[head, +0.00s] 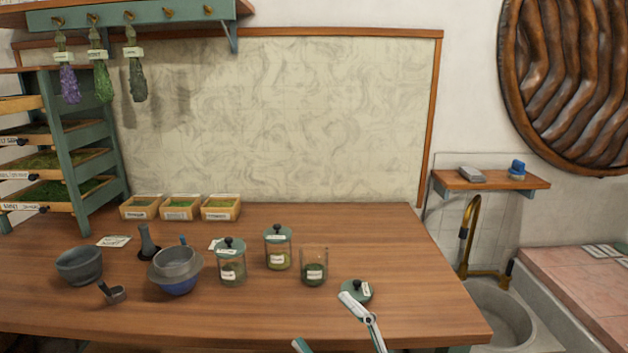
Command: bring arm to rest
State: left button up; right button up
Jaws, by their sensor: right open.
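My right gripper (320,319) reaches in from the bottom edge, with its two fingers spread wide and nothing between them. The tip of its right-hand finger overlaps a green jar lid (361,290) in the picture; I cannot tell whether they touch. The lid lies on the wooden table (420,270), to the right of an open glass jar (314,268) with dark green contents. The rest of the right arm is cut off by the frame. My left gripper is not in view.
Two lidded jars (231,264) (278,250), nested bowls (175,270), a grey mortar (80,266), a pestle (148,243) and a small scoop (112,293) stand left. Three herb boxes (180,208) line the back. A sink (500,315) lies beyond the table's right edge. The front left tabletop is clear.

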jog(key=d+f+m+h, duration=0.6)
jog(key=f+m+h, duration=0.1)
jog(key=f, duration=0.5)
jog(key=s+d+f+m+g+h, duration=0.2)
jog(key=s+d+f, duration=0.2)
jog(key=f, duration=0.4)
jog(key=s+d+f+m+g+h, duration=0.2)
jog(key=s+d+f+m, duration=0.1)
jog(key=s+f, duration=0.4)
jog(key=s+d+f+m+g+h+p, duration=0.1)
jog(key=s+d+f+m+h, duration=0.1)
jog(key=s+d+f, duration=0.3)
notch_tip(320, 180, down, 4)
jog(key=shift+s+m+g+h, duration=0.3)
jog(key=shift+s+m+g, duration=0.1)
jog(key=shift+m, duration=0.2)
jog(key=shift+w+r, duration=0.1)
